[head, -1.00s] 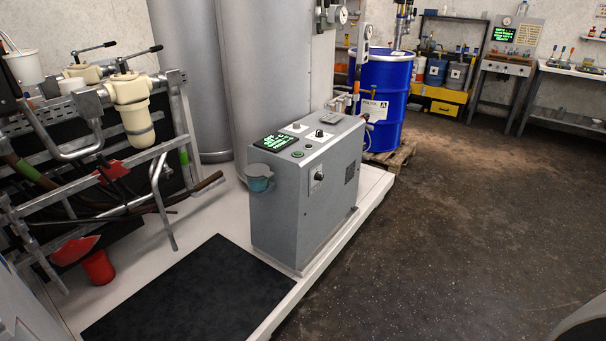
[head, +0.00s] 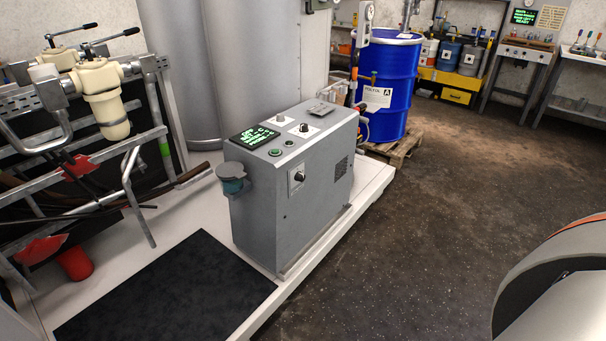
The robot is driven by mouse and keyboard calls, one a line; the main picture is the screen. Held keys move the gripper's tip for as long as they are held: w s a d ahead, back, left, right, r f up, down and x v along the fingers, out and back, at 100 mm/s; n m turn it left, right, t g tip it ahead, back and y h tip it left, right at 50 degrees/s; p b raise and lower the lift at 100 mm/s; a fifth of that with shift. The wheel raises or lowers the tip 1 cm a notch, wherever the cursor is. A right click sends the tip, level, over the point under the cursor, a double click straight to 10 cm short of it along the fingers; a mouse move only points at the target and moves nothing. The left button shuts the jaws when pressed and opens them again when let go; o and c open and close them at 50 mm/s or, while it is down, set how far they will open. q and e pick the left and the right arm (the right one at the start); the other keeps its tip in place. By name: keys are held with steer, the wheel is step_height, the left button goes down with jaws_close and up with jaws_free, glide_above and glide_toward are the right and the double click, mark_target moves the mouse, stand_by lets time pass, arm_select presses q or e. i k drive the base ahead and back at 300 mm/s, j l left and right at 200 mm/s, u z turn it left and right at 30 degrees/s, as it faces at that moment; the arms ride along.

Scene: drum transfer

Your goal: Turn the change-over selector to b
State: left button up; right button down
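A grey control cabinet (head: 273,215) stands upright in the middle of the head view. Its sloped top carries a lit green-text screen (head: 253,137), a dark knob on a white plate (head: 304,127), another small knob on a pale plate (head: 280,119) and round buttons (head: 275,152). A black rotary knob (head: 299,176) sits on a pale plate on the cabinet's front face. The labels are too small to read, so I cannot tell which knob is the change-over selector or where it points. Neither of my grippers is in view.
A black mat (head: 165,290) lies on the pale platform before the cabinet. A pipe frame with cream filter housings (head: 105,100) stands at left. A blue drum (head: 388,85) stands on a wooden pallet (head: 398,148) behind. The dark floor (head: 430,220) at right is largely clear.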

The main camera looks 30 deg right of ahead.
mark_target(299, 177)
steer(key=i+l, duration=0.15)
steer(key=l, duration=0.55)
steer(key=i+l+u, duration=0.15)
steer(key=l, duration=0.55)
steer(key=i+l, duration=0.1)
steer(key=l, duration=0.65)
steer(key=i+l+u, duration=0.1)
steer(key=l, duration=0.6)
